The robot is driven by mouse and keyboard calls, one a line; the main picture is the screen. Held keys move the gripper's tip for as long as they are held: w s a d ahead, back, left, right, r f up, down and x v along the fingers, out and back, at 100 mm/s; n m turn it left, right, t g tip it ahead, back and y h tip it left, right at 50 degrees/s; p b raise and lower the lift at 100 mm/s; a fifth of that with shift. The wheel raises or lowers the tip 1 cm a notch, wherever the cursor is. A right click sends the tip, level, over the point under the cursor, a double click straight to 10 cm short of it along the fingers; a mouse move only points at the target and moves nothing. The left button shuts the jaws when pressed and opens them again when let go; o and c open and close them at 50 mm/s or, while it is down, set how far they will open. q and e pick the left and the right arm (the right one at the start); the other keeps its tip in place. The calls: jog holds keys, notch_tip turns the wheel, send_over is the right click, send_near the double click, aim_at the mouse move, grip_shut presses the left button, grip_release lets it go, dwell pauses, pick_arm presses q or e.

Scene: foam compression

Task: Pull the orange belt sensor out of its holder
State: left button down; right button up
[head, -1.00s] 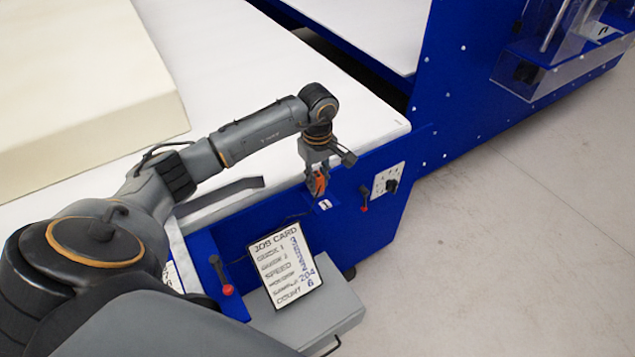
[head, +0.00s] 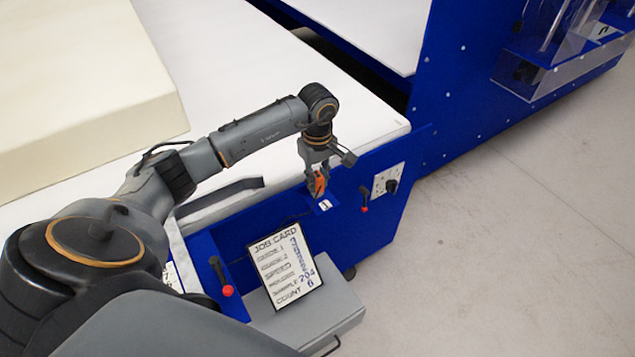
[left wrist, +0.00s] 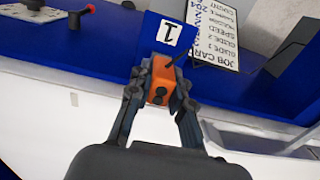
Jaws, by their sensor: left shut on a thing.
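The orange belt sensor (head: 319,184) is a small orange block at the blue side panel of the machine. My left gripper (head: 317,188) comes down over it from above and is shut on it. In the left wrist view the orange sensor (left wrist: 160,82) sits between the two dark fingers (left wrist: 160,98), with a dark cable or stub at its end. A blue holder plate with a white label reading "1" (left wrist: 170,33) is right beside the sensor. I cannot tell whether the sensor still touches the holder. My right gripper is not in view.
A job card (head: 285,267) leans on a grey box below the gripper. A red-knobbed lever (head: 227,290) stands left of it; a dial panel (head: 388,181) is to the right. A cream foam block (head: 75,90) lies on the white belt (head: 290,75).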

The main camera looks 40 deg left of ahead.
aim_at(317, 175)
pick_arm(q)
jog(key=shift+r, duration=0.35)
jog(key=shift+r, duration=0.3)
jog(key=shift+r+p, duration=0.6)
jog(key=shift+r, duration=0.05)
jog(key=shift+r+p, duration=1.4)
jog(key=shift+r, duration=1)
